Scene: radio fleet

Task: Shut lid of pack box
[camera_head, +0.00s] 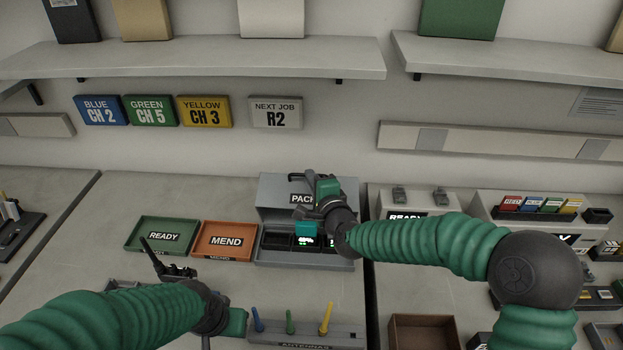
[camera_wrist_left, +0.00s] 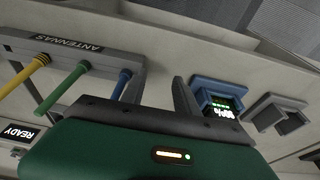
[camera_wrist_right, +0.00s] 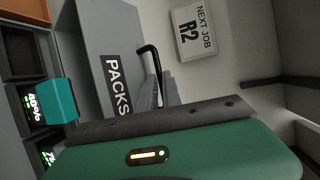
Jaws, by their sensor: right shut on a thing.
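The grey pack box (camera_head: 343,264) stands at the back middle of the bench. Its lid (camera_head: 270,190), labelled PACKS, is raised and also fills the left part of the right wrist view (camera_wrist_right: 110,30). A black bent handle (camera_wrist_right: 146,48) sticks out from the lid. My right gripper (camera_head: 310,182) is shut on this handle, with its fingers (camera_wrist_right: 158,88) close around it. A teal pack (camera_wrist_right: 60,100) with a lit display sits in one of the box's dark compartments. My left gripper (camera_wrist_left: 157,92) is open and empty near the antennas; its fingers are unclear in the head view.
A green READY tray (camera_head: 135,248) and an orange MEND tray (camera_head: 203,254) lie left of the box. An antenna rack (camera_head: 345,330) stands in front, with upright antennas. A black radio (camera_head: 165,262) is near my left arm. Shelves and signs are on the wall behind.

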